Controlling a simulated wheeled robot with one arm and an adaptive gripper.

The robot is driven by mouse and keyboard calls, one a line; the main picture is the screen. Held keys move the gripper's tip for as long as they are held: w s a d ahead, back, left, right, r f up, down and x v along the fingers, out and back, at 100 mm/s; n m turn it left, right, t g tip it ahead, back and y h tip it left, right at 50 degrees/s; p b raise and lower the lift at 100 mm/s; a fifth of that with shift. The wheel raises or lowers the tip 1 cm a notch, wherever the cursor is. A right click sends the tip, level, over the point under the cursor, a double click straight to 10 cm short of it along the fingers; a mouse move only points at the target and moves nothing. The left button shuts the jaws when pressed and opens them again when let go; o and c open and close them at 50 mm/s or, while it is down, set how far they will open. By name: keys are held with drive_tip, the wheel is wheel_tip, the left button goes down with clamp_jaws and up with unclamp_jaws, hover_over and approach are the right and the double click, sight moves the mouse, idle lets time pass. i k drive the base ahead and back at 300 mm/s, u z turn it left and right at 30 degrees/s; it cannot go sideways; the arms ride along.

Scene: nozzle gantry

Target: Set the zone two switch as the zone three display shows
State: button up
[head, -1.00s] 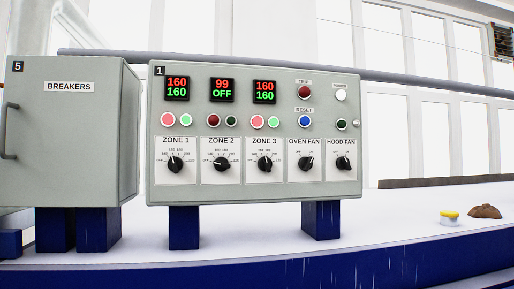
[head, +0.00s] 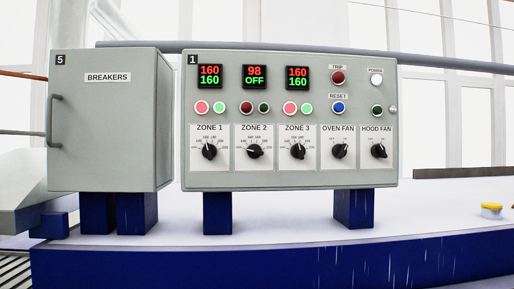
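The zone two switch (head: 254,152) is a black rotary knob on a white plate marked ZONE 2. Its pointer is turned to the left, unlike the zone one knob (head: 210,151) and zone three knob (head: 298,151), which point up and slightly left. The zone three display (head: 297,78) reads 160 in red over 160 in green. The zone two display (head: 254,77) reads 98 in red over OFF in green. The zone one display (head: 210,77) reads 160 over 160. My gripper is not in the head view.
The grey control panel (head: 290,181) stands on blue legs on a white surface. A BREAKERS cabinet (head: 108,120) with a handle adjoins it at left. OVEN FAN (head: 340,151) and HOOD FAN (head: 378,151) knobs are at right. A yellow-topped object (head: 491,208) lies far right.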

sight(255, 151)
drive_tip(key=z, duration=2)
drive_tip(key=k, duration=1.3)
drive_tip(key=u, duration=2.1)
drive_tip(key=i, duration=0.5)
drive_tip(key=u, duration=0.05)
